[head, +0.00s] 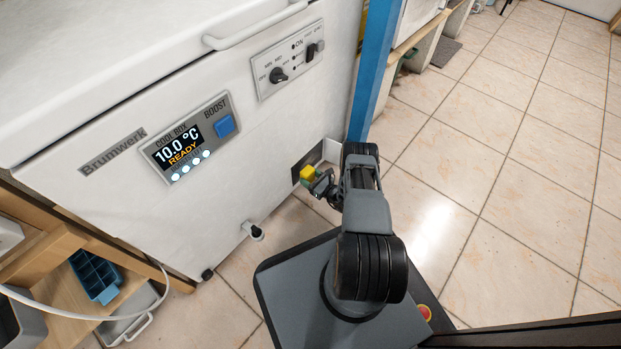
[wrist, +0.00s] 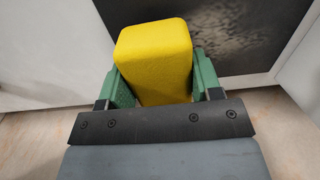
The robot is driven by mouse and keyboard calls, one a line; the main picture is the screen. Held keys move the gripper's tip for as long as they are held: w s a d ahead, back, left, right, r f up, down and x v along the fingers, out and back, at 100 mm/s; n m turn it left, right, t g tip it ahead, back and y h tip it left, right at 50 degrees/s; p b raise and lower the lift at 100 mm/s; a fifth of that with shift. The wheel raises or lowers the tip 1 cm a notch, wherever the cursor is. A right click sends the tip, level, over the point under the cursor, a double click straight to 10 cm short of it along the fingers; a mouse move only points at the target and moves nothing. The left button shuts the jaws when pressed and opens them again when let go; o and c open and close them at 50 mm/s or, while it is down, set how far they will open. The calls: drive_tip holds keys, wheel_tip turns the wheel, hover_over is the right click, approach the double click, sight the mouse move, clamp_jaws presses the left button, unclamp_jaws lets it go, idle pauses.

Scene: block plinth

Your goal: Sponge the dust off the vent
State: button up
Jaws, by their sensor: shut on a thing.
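The yellow sponge (wrist: 155,55) is held between the green jaws of my gripper (wrist: 158,85), which is shut on it. In the head view the sponge (head: 307,172) shows as a small yellow block at the end of my gripper (head: 320,183), low in front of the white cool box. The vent (wrist: 245,35) is a dark panel with grey, mottled dust behind the sponge and to its right. In the head view the vent (head: 298,166) is partly hidden by the sponge and my arm. I cannot tell whether the sponge touches the vent.
The white cool box (head: 120,215) fills the left side, with a display (head: 185,143), a knob panel (head: 290,62) and a drain spout (head: 254,231). A blue post (head: 374,70) stands beside it. A wooden shelf (head: 40,262) is at left. Tiled floor (head: 520,150) is clear at right.

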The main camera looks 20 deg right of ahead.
sight(313, 158)
drive_tip(key=shift+x, duration=1)
idle(0.4)
drive_tip(key=shift+w+d, duration=0.3)
drive_tip(key=shift+d, duration=0.4)
drive_tip(key=shift+w+d, duration=0.3)
drive_tip(key=shift+d, duration=0.35)
drive_tip(key=shift+w+d, duration=0.3)
drive_tip(key=shift+d, duration=0.4)
drive_tip(key=shift+w+d+r, duration=0.1)
drive_tip(key=shift+w+d, duration=0.25)
drive_tip(key=shift+d, duration=0.25)
drive_tip(key=shift+w+d+f, duration=0.1)
drive_tip(key=shift+w+d, duration=0.25)
drive_tip(key=shift+d, duration=0.3)
drive_tip(key=shift+w+d+r, duration=0.1)
drive_tip(key=shift+w+d, duration=0.25)
drive_tip(key=shift+d, duration=0.25)
drive_tip(key=shift+w+d+r, duration=0.1)
drive_tip(key=shift+w+d, duration=0.2)
drive_tip(key=shift+d, duration=0.5)
drive_tip(key=shift+w+d, duration=0.35)
drive_tip(key=shift+d, duration=0.45)
drive_tip(key=shift+s+a+p, duration=0.55)
drive_tip(key=shift+a+p, duration=0.25)
drive_tip(key=shift+s+a+p, duration=0.25)
drive_tip(key=shift+s+a, duration=0.05)
drive_tip(key=shift+a, duration=0.25)
drive_tip(key=shift+s+a+p, duration=0.2)
drive_tip(key=shift+s+a, duration=0.1)
drive_tip(key=shift+a, duration=0.25)
